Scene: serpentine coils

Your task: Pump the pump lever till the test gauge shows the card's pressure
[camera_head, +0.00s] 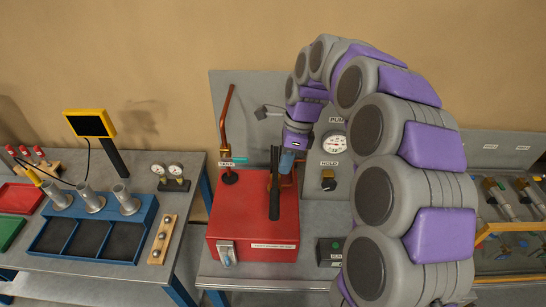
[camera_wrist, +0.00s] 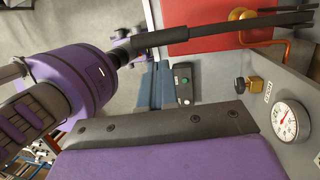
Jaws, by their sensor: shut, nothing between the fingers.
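The pump is a red box (camera_head: 255,225) on the grey bench, with a black lever (camera_head: 274,190) rising from it. In the wrist view, the lever (camera_wrist: 210,33) runs across the top, with its thicker grip toward my gripper. I cannot make out a pressure card.
A HOLD knob (camera_head: 328,181) is below the gauge. A small box with a green button (camera_head: 330,251) sits right of the pump. A copper pipe (camera_head: 226,125) stands behind left. A left bench holds a blue tray (camera_head: 90,235) and a yellow-framed screen (camera_head: 90,123).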

